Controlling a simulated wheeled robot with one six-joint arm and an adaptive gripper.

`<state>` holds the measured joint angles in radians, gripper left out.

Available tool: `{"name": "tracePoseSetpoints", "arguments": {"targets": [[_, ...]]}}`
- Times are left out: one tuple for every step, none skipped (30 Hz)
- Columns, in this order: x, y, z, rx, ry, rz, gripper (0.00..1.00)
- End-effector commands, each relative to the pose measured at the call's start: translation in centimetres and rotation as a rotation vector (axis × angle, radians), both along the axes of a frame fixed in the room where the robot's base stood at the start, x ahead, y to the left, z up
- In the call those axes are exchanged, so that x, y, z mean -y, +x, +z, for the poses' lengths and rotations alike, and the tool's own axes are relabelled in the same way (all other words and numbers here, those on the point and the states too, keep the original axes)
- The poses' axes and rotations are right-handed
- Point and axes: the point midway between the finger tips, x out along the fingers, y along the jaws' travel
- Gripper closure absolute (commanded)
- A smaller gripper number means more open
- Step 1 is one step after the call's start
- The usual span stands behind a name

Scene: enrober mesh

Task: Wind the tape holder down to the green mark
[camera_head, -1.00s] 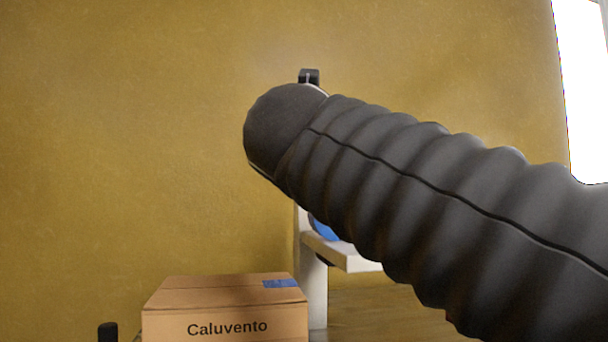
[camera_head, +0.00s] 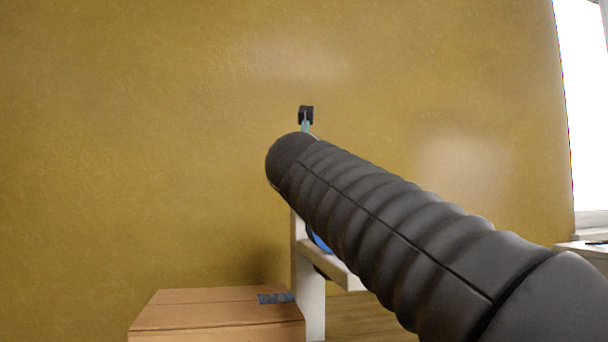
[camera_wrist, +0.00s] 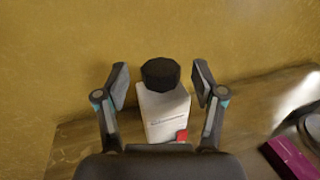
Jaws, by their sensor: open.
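A black faceted knob (camera_wrist: 160,73) tops a white upright block (camera_wrist: 165,112) in the wrist view. The block has small dark print and a red patch low on its right. My gripper (camera_wrist: 162,70) is open, one finger on each side of the knob, with gaps visible on both sides. In the head view, a finger of my gripper (camera_head: 305,117) shows above my arm. There, a white post (camera_head: 312,308) carries a white bracket (camera_head: 335,268), likely the tape holder, with a blue piece (camera_head: 318,241) partly hidden behind my arm. I see no green mark.
A cardboard box (camera_head: 215,308) with a strip of tape stands left of the post. A plain ochre wall (camera_head: 150,130) is behind. In the wrist view, a magenta box (camera_wrist: 290,158) lies at the right on the wooden surface (camera_wrist: 260,105), beside a dark object.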

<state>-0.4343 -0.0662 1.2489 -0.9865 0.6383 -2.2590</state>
Motion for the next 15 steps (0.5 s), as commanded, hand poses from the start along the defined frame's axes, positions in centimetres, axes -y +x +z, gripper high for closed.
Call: {"name": "tracePoseSetpoints", "arguments": {"targets": [[0.06, 0.58, 0.01, -0.001, -0.001, -0.001, 0.31], [0.08, 0.78, 0.04, 0.000, -0.001, -0.001, 0.31], [0.10, 1.00, 0.07, 0.001, -0.001, 0.000, 0.31], [0.10, 1.14, 0.07, 0.001, -0.001, 0.000, 0.31], [0.11, 1.26, 0.06, 0.001, -0.001, 0.000, 0.31], [0.12, 1.37, 0.04, 0.001, -0.001, 0.000, 0.31], [0.12, 1.43, 0.03, 0.001, -0.001, 0.000, 0.31], [0.13, 1.47, 0.01, 0.001, -0.001, 0.000, 0.31], [0.13, 1.49, 0.00, 0.001, -0.001, 0.000, 0.31], [0.13, 1.49, 0.00, 0.001, -0.001, 0.000, 0.31], [0.13, 1.49, 0.00, 0.001, -0.001, 0.000, 0.31], [0.13, 1.48, -0.01, 0.001, -0.001, 0.001, 0.31], [0.13, 1.47, -0.01, 0.001, -0.001, 0.001, 0.31], [0.13, 1.47, 0.00, 0.001, -0.001, 0.000, 0.31], [0.13, 1.46, -0.01, 0.001, -0.001, 0.000, 0.36]]}}
